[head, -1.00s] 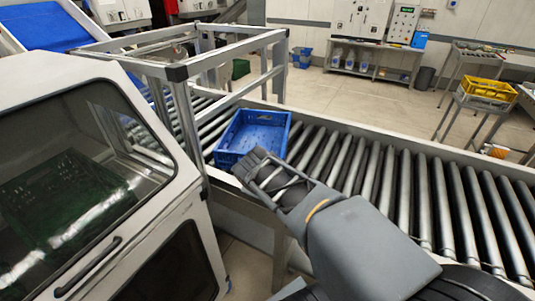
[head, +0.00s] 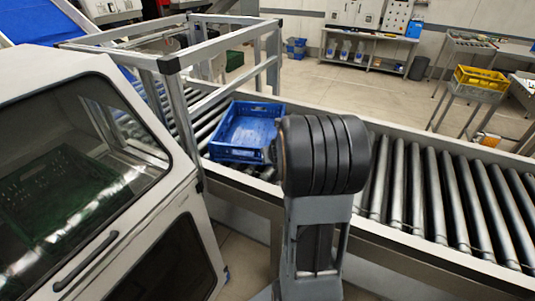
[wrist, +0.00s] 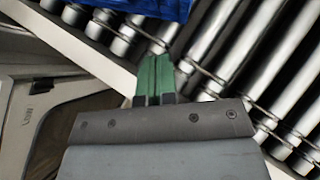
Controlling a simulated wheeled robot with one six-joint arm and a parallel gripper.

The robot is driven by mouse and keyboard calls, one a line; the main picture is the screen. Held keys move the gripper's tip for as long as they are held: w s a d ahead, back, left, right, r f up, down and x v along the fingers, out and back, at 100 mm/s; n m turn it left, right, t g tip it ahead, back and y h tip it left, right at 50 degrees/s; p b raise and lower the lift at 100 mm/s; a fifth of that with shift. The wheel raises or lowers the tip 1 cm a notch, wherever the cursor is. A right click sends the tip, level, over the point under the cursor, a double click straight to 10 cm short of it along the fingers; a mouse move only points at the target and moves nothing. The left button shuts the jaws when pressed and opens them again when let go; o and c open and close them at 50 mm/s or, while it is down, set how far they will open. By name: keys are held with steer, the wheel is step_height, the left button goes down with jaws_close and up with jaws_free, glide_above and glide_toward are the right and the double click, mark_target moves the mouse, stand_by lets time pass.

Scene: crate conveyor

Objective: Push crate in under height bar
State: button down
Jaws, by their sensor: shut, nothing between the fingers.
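The blue crate (head: 243,133) sits on the roller conveyor (head: 435,190), just right of the metal frame. Its blue edge also shows at the top of the wrist view (wrist: 155,6). The height bar appears to belong to the grey metal frame (head: 222,35) that spans the conveyor; I cannot tell which bar it is. My gripper (wrist: 155,58) shows in the wrist view with its green fingers together and empty. It is over the conveyor's near rail and rollers, apart from the crate. In the head view my arm hides the gripper and the crate's right end.
A white machine with a window (head: 95,190) stands at the near left, close to the frame. The rollers right of my arm are clear. A yellow crate (head: 480,78) on a stand and a workbench (head: 370,55) are beyond the conveyor.

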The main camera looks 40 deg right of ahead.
steer(key=w+d+f, duration=0.3)
steer(key=w+f, duration=0.1)
steer(key=w, duration=0.3)
steer(key=shift+w+p, duration=0.3)
steer(key=shift+w, duration=0.05)
steer(key=shift+d, duration=0.15)
